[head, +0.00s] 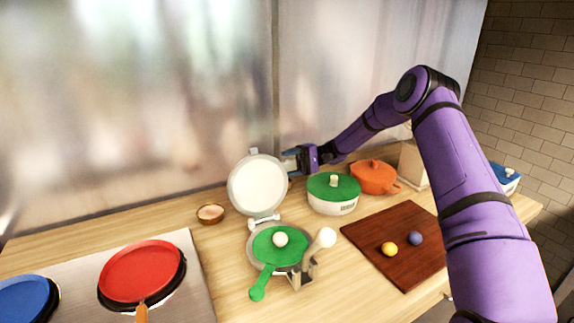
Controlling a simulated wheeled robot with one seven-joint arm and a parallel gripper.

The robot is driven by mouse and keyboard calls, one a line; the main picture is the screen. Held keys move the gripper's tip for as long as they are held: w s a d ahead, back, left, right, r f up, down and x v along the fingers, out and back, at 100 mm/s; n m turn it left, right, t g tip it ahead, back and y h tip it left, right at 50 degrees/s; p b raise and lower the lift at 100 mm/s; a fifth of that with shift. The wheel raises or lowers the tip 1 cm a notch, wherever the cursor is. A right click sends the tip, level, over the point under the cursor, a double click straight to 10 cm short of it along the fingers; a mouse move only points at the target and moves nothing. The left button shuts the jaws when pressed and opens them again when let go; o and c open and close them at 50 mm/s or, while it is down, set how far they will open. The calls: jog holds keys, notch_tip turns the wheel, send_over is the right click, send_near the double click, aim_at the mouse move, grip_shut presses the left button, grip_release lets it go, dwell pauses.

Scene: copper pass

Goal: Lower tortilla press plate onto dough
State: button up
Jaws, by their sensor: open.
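The tortilla press stands open on the counter. Its round white upper plate (256,187) is raised upright on the hinge. On its lower plate (252,262) lies a green disc with a handle (270,250), and a white dough ball (280,239) sits on the disc. A pale round knob (326,237) stands up at the right of the base. My gripper (290,159) is open at the upper right of the raised plate, close beside its edge. I cannot tell whether it touches the plate.
A green-lidded pot (334,187) and an orange pot (374,177) stand right of the press. A brown board (400,262) holds a yellow ball (389,249) and a blue ball (416,238). A red pan (142,271) and a blue pan (24,299) are at left. A small bowl (210,215) stands behind.

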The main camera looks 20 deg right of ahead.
jog(key=shift+s+a, duration=0.1)
jog(key=shift+a, duration=0.5)
grip_shut()
jog(key=shift+s+d+r+n, duration=0.2)
jog(key=shift+s+r+n, duration=0.1)
jog(key=shift+s+n, duration=0.35)
jog(key=s+d+f+n, duration=0.1)
jog(key=s+f+n, duration=0.2)
jog(key=s+n, duration=0.4)
jog(key=s+d+f+n, duration=0.2)
jog(key=s+f+n, duration=0.2)
jog(key=s+n, duration=0.4)
jog(key=shift+s+d, duration=0.3)
jog(key=shift+s, duration=1.25)
